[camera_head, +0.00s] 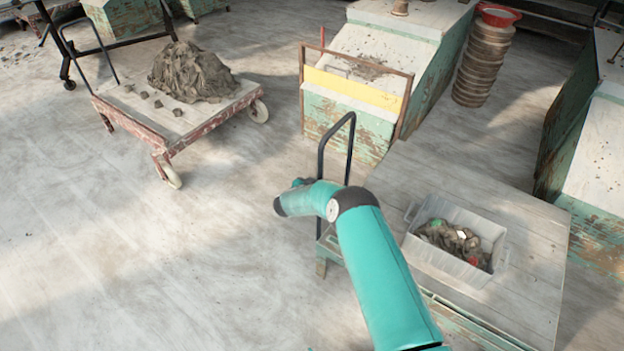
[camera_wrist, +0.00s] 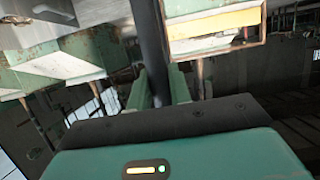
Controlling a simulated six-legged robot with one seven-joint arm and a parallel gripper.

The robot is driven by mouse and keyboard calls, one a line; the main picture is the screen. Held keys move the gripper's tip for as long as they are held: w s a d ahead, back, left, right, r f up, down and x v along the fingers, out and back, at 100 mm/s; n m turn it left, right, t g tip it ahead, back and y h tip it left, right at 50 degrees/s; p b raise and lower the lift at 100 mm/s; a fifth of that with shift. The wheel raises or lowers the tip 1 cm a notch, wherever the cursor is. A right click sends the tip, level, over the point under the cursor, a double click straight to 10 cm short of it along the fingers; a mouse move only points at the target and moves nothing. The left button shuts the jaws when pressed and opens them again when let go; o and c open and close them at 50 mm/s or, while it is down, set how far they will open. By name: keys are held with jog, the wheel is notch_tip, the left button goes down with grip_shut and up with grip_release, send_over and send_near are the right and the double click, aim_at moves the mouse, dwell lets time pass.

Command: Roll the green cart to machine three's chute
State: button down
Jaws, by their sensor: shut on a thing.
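The green cart (camera_head: 540,240) stands at the lower right, with a pale plank deck and green edge. Its black handle (camera_head: 321,165) rises at its left end. In the wrist view the green fingers of my gripper (camera_wrist: 158,88) are shut on the dark upright bar of the handle (camera_wrist: 150,40). A grey bin (camera_head: 418,256) of clay scraps sits on the deck. A green-and-white machine (camera_head: 345,125) with a sloped, framed front and yellow panel (camera_head: 352,88) stands beyond the cart. I see no readable machine number.
A reddish cart (camera_head: 215,128) with a clay heap (camera_head: 190,72) stands at the upper left. A stack of brown round pieces (camera_head: 482,65) is beside the machine. Another green machine (camera_head: 600,155) borders the right. Bare floor (camera_head: 130,260) is open at the left.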

jog(key=w+a, duration=0.3)
jog(key=a, duration=0.3)
jog(key=shift+w, duration=0.35)
jog(key=shift+a+r, duration=0.1)
